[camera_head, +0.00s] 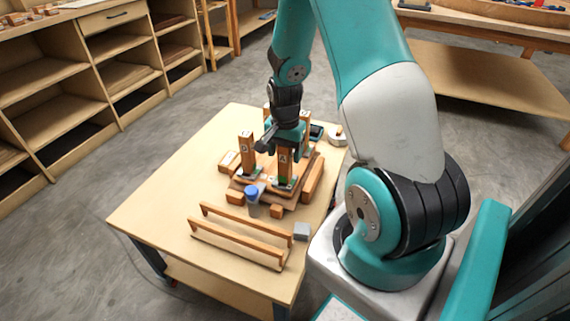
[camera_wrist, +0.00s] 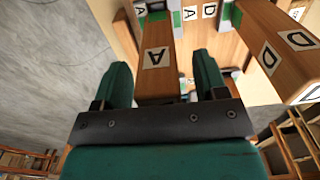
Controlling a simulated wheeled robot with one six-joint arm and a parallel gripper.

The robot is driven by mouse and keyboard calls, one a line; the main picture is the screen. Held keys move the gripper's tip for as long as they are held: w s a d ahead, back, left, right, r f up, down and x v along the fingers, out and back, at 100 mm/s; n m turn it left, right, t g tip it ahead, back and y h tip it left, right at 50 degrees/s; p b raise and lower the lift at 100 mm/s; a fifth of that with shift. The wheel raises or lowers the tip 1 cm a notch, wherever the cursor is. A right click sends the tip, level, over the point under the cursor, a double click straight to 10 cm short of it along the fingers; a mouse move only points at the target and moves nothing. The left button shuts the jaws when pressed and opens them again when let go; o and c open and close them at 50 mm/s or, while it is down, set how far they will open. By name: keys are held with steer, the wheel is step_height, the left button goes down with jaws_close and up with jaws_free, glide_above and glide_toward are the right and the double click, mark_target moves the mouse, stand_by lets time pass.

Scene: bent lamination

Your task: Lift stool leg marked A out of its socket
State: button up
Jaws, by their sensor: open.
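Stool leg A (camera_head: 283,170), a square wooden post with a white A label, stands upright on the wooden seat board (camera_head: 267,198) on the low table. In the wrist view, leg A (camera_wrist: 156,75) lies between the two green fingers of my gripper (camera_wrist: 161,63), with visible gaps on both sides. My gripper (camera_head: 282,141) is open at the top of leg A. The leg's lower end meets a green-edged socket (camera_wrist: 153,14) on the board. Another leg, marked D (camera_head: 246,148), stands to the left, and it shows at the right in the wrist view (camera_wrist: 270,40).
More upright posts stand behind my gripper. A blue-capped container (camera_head: 252,194), small wooden blocks, a grey block (camera_head: 301,231) and two long rails (camera_head: 240,233) lie near the board. The table's (camera_head: 165,180) left side is clear. Shelves (camera_head: 60,85) stand beyond.

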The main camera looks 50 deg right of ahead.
steer(key=c, duration=1.1)
steer(key=shift+r, duration=0.1)
steer(key=shift+c, duration=0.2)
